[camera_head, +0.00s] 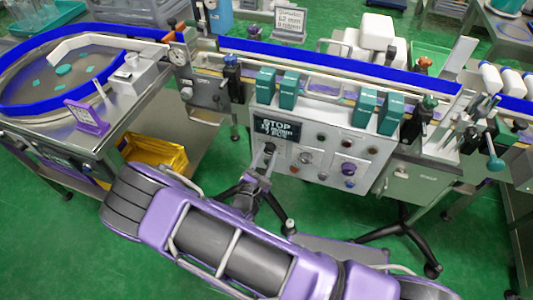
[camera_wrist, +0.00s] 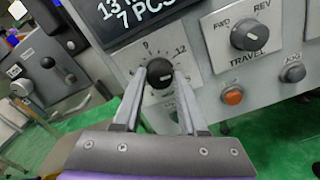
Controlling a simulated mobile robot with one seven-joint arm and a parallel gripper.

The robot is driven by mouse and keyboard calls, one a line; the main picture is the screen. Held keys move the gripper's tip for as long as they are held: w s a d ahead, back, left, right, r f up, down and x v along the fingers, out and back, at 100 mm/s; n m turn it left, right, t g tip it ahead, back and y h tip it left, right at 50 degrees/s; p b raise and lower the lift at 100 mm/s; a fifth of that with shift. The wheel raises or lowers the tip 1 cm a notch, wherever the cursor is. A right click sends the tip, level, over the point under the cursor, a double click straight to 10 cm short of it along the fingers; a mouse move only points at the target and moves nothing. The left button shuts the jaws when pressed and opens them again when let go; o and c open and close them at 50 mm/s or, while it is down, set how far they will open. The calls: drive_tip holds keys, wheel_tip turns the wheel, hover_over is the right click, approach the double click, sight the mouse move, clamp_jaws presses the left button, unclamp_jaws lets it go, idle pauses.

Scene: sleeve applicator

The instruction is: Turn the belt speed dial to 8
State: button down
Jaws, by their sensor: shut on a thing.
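The belt speed dial (camera_wrist: 159,76) is a round black knob on a pale scale plate, on the front of the control panel in the wrist view. Printed numbers show above it, with 12 readable at its upper right. My gripper (camera_wrist: 160,84) is shut on the dial, one finger on each side. Its pointer mark is too small to read, and the fingers cover the lower scale. In the head view my gripper (camera_head: 268,154) reaches the left part of the control panel (camera_head: 327,178) and hides the dial there.
A black display (camera_head: 278,128) sits just above the dial. Right of it are a TRAVEL knob (camera_wrist: 249,36), an orange button (camera_wrist: 232,97) and a JOG button (camera_wrist: 293,73). Green blocks (camera_head: 289,90) stand along the conveyor above. A yellow crate (camera_head: 156,154) is at the left.

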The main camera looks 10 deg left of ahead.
drive_tip(key=n+p, duration=0.1)
drive_tip(key=n, duration=0.5)
drive_tip(key=n+p, duration=0.1)
drive_tip(key=n, duration=0.4)
drive_tip(key=shift+a+n, duration=0.1)
drive_tip(key=shift+n, duration=0.3)
drive_tip(key=n, duration=1.1)
drive_tip(key=shift+f+p, duration=0.1)
drive_tip(key=shift+p, duration=0.2)
drive_tip(key=shift+n, duration=0.3)
drive_tip(key=shift+c, duration=2.2)
unclamp_jaws()
drive_tip(key=s+a, duration=0.1)
drive_tip(key=s, duration=1.6)
drive_tip(key=shift+s+a, duration=0.2)
